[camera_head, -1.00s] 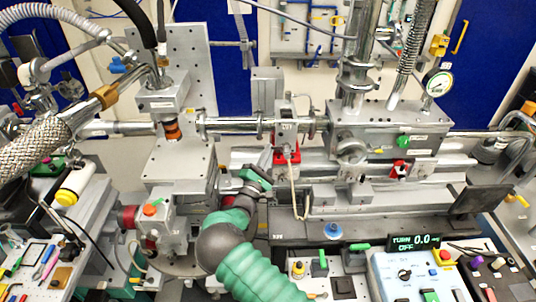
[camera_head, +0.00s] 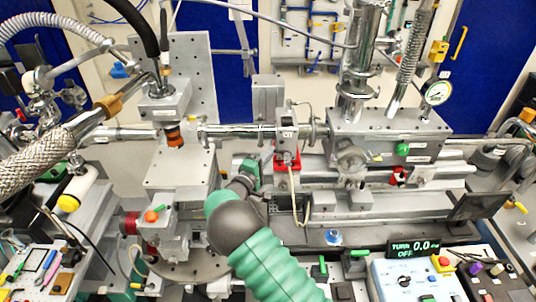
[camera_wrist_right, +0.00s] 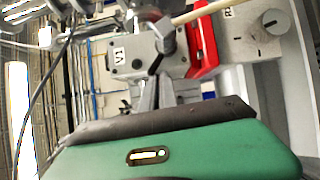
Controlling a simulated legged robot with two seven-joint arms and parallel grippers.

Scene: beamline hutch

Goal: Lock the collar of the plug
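The plug is not clear in the head view; a pale cable (camera_head: 306,205) runs down from a small grey unit (camera_head: 288,137) with a red bracket (camera_head: 288,160). In the right wrist view the cable (camera_wrist_right: 195,12) ends at a grey, round-ended fitting (camera_wrist_right: 167,40), probably the plug with its collar, beside the grey block marked V1 (camera_wrist_right: 122,60). My right gripper (camera_wrist_right: 157,88) points at this fitting, its metal fingers close below it. I cannot tell whether they touch it or how wide they stand. In the head view the wrist is left of the red bracket. My left gripper is out of view.
A display (camera_head: 413,247) reads TURN 0.0 OFF above a control box (camera_head: 400,275) at lower right. A square metal plate (camera_head: 180,168) stands left of my wrist. A grey rail (camera_head: 365,205) lies right of the cable. A braided hose (camera_head: 40,160) fills the left.

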